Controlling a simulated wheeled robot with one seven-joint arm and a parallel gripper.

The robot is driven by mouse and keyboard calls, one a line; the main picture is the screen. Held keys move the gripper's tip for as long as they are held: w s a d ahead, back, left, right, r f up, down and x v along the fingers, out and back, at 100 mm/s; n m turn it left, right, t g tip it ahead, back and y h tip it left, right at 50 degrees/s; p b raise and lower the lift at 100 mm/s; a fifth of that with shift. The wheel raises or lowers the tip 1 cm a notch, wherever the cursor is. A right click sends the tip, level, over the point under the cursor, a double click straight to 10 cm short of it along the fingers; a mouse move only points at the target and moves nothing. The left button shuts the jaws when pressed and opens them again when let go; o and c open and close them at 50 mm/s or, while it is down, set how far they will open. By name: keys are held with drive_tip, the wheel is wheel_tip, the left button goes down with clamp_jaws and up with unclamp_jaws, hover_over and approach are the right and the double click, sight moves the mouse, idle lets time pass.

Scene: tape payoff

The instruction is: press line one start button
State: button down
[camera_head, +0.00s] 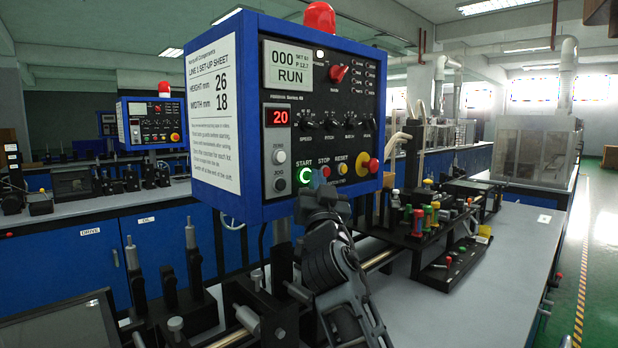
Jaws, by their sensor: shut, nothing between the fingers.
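The line one control box (350,193) is a blue cabinet with a black front panel, under a red beacon. The start button (301,176) is at the panel's lower left, below the word START, and shows a bright green-white ring. My gripper (317,180) is shut and empty, its tip at the start button's right edge and covering part of it. I cannot tell whether the tip touches the button. The red stop button (325,171) is just right of the tip. The display (288,68) reads 000 and RUN.
A red selector (337,75) and several black knobs are above. A set-up sheet (213,110) covers the left side. Metal posts and small parts crowd the bench below.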

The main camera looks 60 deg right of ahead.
drive_tip(key=shift+s+a+p, duration=0.25)
drive_tip(key=shift+s, duration=0.7)
drive_tip(key=shift+s+a+p, duration=0.25)
drive_tip(key=shift+s+p, duration=0.05)
drive_tip(key=shift+s, duration=0.7)
drive_tip(key=shift+s+a+p, duration=0.25)
drive_tip(key=shift+s, duration=0.7)
